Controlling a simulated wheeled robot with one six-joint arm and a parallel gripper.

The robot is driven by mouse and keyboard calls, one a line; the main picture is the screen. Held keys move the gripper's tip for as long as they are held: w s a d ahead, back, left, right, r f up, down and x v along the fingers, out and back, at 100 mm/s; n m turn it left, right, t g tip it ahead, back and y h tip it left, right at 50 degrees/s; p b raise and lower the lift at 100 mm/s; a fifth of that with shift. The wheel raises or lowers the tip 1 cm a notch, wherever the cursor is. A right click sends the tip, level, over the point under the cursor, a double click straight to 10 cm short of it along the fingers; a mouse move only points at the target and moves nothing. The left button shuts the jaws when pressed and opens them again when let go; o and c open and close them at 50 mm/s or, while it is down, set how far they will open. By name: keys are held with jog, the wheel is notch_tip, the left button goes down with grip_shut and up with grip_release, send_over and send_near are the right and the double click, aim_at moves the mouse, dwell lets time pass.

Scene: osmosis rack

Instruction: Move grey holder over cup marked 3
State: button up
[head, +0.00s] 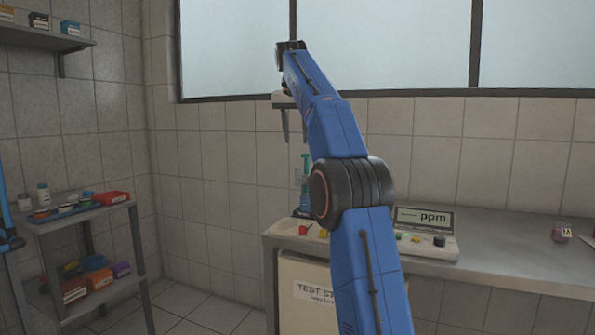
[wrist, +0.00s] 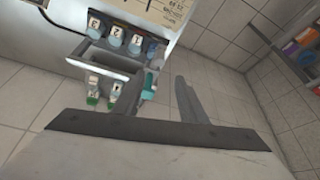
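In the wrist view, several small labelled cups stand in a row; the one marked 3 (wrist: 93,27) is at the left end, with 2 (wrist: 115,36) and 1 (wrist: 137,43) beside it. A grey frame-like piece (wrist: 98,58), which looks like the grey holder, lies just below this row. I cannot tell if it rests on anything. My gripper (wrist: 158,82) has its two fingers apart, with no object clearly gripped. A teal part (wrist: 148,87) shows between them, apparently beyond. In the head view my gripper (head: 287,125) hangs above the bench's left end.
The grey bench (head: 500,235) carries a ppm meter (head: 424,219) and a purple cup (head: 561,232) at right. Shelves (head: 75,225) with bottles and boxes stand left. Two small green-based items (wrist: 92,90) sit below the grey frame.

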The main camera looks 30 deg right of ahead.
aim_at(298, 169)
jog(key=x, duration=1.4)
grip_shut()
